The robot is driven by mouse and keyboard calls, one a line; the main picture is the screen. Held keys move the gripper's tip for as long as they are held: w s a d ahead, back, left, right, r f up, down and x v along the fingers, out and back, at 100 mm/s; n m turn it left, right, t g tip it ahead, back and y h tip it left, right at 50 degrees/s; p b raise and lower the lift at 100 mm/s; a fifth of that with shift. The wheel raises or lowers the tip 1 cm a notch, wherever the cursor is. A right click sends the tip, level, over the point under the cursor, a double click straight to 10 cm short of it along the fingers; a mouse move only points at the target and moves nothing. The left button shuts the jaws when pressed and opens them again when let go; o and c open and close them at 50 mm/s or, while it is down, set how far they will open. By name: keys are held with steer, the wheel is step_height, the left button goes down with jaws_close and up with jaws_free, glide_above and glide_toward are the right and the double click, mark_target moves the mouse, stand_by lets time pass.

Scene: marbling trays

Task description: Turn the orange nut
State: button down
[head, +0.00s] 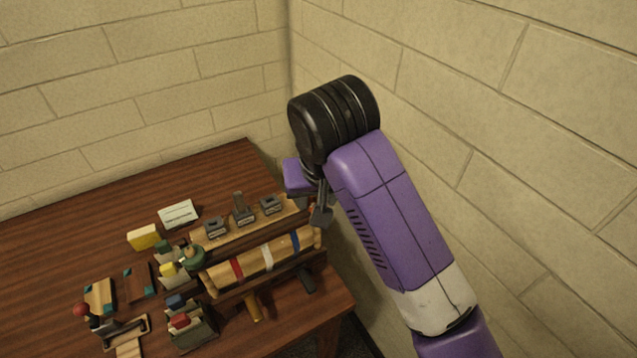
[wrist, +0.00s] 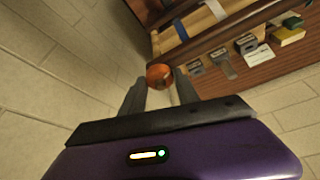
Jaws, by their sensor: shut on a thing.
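The orange nut (wrist: 159,75) shows in the wrist view as a round orange-brown piece at the end of the wooden rig. My gripper (wrist: 161,83) has its two dark fingers on either side of it, shut on it at the fingertips. In the head view my gripper (head: 320,213) is at the right end of the rig, reaching down beside it. The nut is mostly hidden there behind the fingers. The wooden rig (head: 220,279) carries a roller with red, white and blue bands.
Small dark blocks (head: 216,228) stand on the rig's back board. A yellow block (head: 143,237), a pale card (head: 178,214) and a red-knobbed lever (head: 81,310) are on the brown table (head: 60,255). Brick walls (head: 540,130) stand close behind and to the right of my arm.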

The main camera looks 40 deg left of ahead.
steer(key=shift+s+m+h+p, duration=0.1)
steer(key=shift+m+h+p, duration=0.2)
steer(key=shift+m+p, duration=0.5)
steer(key=shift+f+t, duration=0.1)
steer(key=shift+t, duration=0.2)
steer(key=c, duration=0.9)
jaws_free()
steer(key=v, duration=0.8)
steer(key=shift+p, duration=0.4)
steer(key=shift+a, duration=0.1)
